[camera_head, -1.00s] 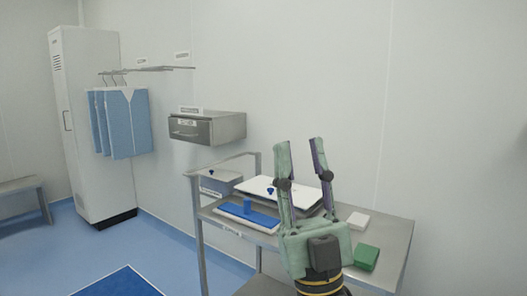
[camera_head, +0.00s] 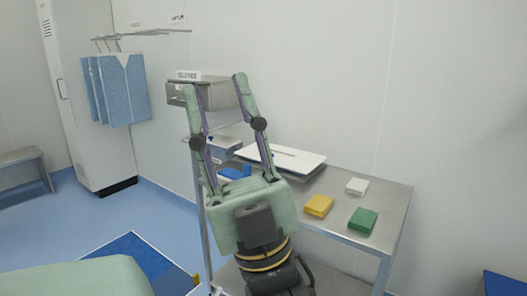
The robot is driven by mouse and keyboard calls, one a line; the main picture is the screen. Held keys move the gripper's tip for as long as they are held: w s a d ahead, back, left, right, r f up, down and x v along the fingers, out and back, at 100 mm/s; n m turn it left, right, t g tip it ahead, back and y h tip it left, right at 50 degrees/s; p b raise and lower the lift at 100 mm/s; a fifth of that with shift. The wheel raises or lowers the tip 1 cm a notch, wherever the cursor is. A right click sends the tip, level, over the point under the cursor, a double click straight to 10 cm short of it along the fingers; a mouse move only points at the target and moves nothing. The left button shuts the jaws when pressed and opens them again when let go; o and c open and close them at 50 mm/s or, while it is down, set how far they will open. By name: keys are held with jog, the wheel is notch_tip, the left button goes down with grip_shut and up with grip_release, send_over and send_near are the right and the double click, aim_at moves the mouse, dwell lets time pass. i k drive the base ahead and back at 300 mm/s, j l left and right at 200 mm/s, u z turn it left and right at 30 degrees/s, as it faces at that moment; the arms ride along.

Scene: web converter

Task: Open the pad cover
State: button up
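My gripper (camera_head: 214,84) is open, with its two green fingers pointing up and wide apart and nothing between them. It stands in front of the metal table (camera_head: 385,200). A white flat cover or panel (camera_head: 300,160) lies on the table behind the right finger, partly hidden by it. A grey box (camera_head: 224,143) with a small blue knob stands at the table's back left, seen partly between the fingers. A blue item (camera_head: 235,172) shows low between the fingers, mostly hidden. I cannot tell for sure which of these is the pad cover. No contact is visible.
Yellow (camera_head: 319,206), green (camera_head: 363,220) and white (camera_head: 357,186) pads lie on the table's right part. Blue garments (camera_head: 118,90) hang beside a tall white locker (camera_head: 85,100). A blue mat (camera_head: 140,255) lies on the floor.

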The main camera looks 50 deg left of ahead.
aim_at(296, 160)
jog(key=u, duration=1.4)
jog(key=i+l+u, duration=0.15)
jog(key=i, duration=0.3)
jog(key=i+l+u, duration=0.15)
jog(key=i, duration=0.3)
jog(key=i+l+u, duration=0.1)
jog(key=i+l, duration=0.25)
jog(key=i, duration=0.1)
